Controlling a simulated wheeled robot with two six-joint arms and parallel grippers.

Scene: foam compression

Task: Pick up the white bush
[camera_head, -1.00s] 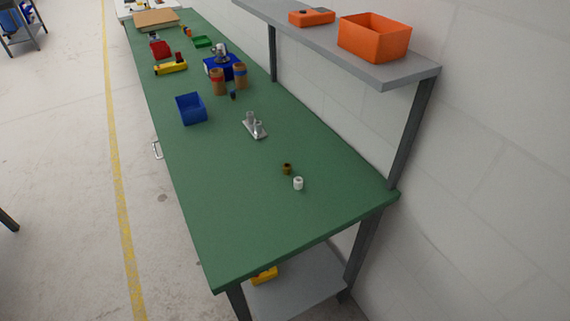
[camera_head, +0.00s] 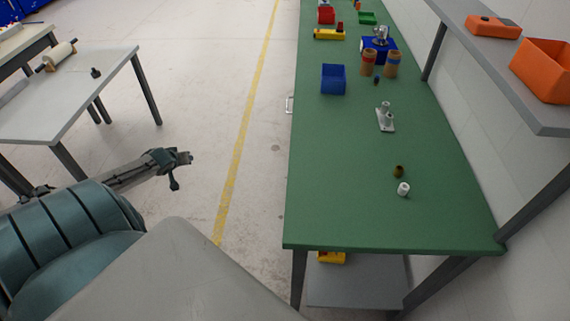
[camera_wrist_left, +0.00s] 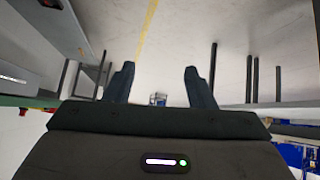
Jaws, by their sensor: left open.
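The white bush (camera_head: 403,189) is a small white cylinder on the green workbench (camera_head: 345,215), near its front right part. A brown bush (camera_head: 398,172) stands just behind it. My left gripper (camera_head: 182,158) is out over the floor to the left of the bench, well apart from the white bush. In the left wrist view my left gripper (camera_wrist_left: 158,85) is open, with nothing between its fingers. My right gripper is not in view.
A grey metal fixture (camera_head: 385,117) and a blue bin (camera_head: 333,79) stand farther back on the bench. A grey shelf (camera_head: 500,55) with orange bins (camera_head: 545,68) overhangs the right side. The bench's front left is clear. A grey table (camera_head: 75,100) stands at the left.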

